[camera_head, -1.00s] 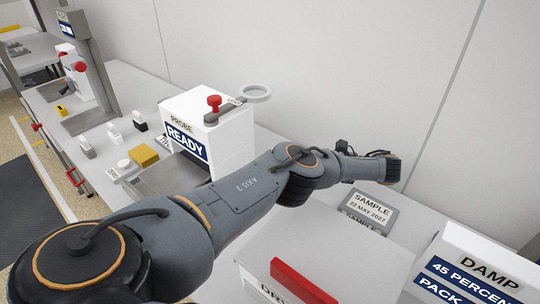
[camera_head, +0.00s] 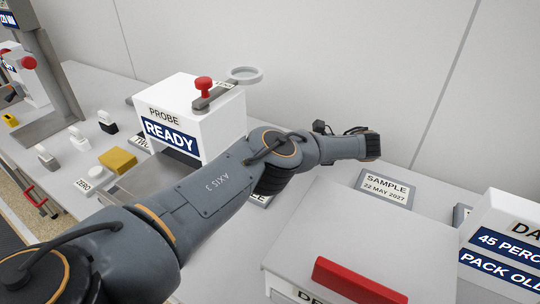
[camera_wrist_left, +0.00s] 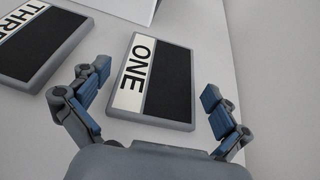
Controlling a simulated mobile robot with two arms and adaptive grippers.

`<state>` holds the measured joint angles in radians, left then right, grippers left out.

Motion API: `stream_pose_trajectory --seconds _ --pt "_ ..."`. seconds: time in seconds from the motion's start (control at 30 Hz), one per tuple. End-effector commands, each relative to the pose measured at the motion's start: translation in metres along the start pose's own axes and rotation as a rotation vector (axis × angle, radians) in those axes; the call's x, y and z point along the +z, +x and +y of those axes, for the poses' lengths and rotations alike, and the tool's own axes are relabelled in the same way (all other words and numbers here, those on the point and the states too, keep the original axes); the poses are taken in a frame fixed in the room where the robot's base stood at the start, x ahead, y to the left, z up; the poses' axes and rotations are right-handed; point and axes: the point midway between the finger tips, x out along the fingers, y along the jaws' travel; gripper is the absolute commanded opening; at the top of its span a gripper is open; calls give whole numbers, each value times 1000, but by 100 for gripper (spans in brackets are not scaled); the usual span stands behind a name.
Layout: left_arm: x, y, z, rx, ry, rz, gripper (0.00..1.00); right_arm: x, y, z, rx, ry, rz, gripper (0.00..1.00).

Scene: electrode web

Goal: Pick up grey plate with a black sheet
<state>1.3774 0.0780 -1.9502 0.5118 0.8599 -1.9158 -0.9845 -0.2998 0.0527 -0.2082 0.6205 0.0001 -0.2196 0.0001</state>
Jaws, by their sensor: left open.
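A grey plate with a black sheet and a white label reading ONE (camera_wrist_left: 163,84) lies flat in the left wrist view. My left gripper (camera_wrist_left: 157,82) is open, with one finger on each side of this plate. No contact is visible. A second grey plate with a black sheet, labelled THREE (camera_wrist_left: 42,42), lies to its left. In the head view my left gripper (camera_head: 366,146) is near the wall side of the bench. Plate ONE is hidden there behind my arm. Only a label end of plate THREE (camera_head: 262,199) shows below the arm.
A white PROBE box (camera_head: 222,118) with a READY sign stands left of my arm. A grey SAMPLE plate (camera_head: 388,188) lies right of the gripper. A white box with a red bar (camera_head: 358,281) stands in front. A DAMP-side sign box (camera_head: 505,235) is at right.

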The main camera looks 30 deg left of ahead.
Motion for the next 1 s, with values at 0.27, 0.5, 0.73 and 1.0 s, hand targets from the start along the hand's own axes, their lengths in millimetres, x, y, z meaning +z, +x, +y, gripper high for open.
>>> stream_pose_trajectory --seconds 0.27,0.5,0.73,1.0 --pt "1 -1 0 0 0 0 92 6 -1 30 35 -5 -7 40" --pt "0 0 0 0 0 0 49 7 -1 36 43 -3 -9 40" --pt "2 0 0 0 -1 0 48 4 -1 21 25 0 -6 40" --pt "40 -16 -1 -1 -4 2 48 3 -10 15 18 -2 -5 40"
